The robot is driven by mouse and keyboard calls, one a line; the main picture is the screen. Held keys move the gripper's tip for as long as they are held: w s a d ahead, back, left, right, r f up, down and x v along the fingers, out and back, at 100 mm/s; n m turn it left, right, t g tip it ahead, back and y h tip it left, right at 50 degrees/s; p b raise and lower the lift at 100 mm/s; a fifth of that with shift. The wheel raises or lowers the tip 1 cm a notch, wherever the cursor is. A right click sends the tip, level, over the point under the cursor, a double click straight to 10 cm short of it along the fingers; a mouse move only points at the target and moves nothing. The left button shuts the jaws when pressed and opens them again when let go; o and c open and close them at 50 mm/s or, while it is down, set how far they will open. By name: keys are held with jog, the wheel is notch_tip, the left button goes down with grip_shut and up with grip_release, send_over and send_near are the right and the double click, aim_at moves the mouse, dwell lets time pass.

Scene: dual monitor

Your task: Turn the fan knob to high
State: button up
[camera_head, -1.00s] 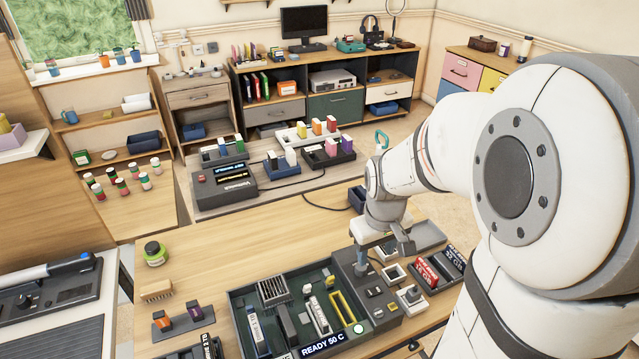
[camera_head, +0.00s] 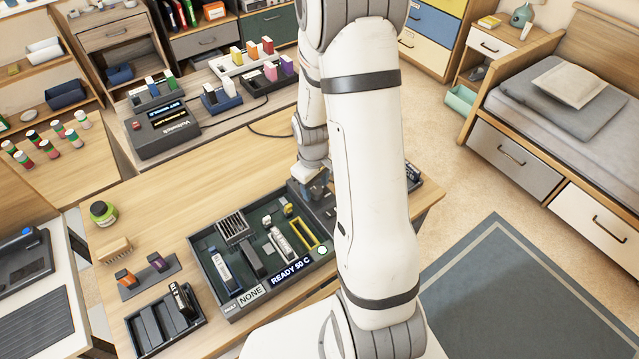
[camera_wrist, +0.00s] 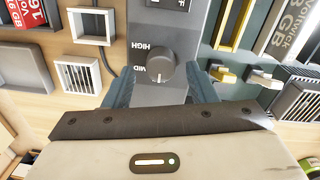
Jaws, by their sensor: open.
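The fan knob (camera_wrist: 160,71) is a round grey knob on a dark grey panel (camera_wrist: 158,25). The labels HIGH and MID show beside it, upside down in the wrist view. A small light mark shows on the knob's lower edge, but its exact setting is hard to tell. My gripper (camera_wrist: 160,80) is open, with one blue-grey finger on each side of the knob and gaps between. Whether the fingertips reach down around the knob I cannot tell. In the head view my gripper (camera_head: 315,187) is over the panel, and the knob is hidden.
A dark green open case (camera_head: 210,285) with several modules and a READY 50 C display (camera_head: 291,268) lies left of the panel. In the wrist view a white-framed square part (camera_wrist: 91,25) and a red-labelled module (camera_wrist: 25,12) are left. The table (camera_head: 170,215) is clear behind the case.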

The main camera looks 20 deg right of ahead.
jog(key=shift+f, duration=0.4)
jog(key=shift+c, duration=0.3)
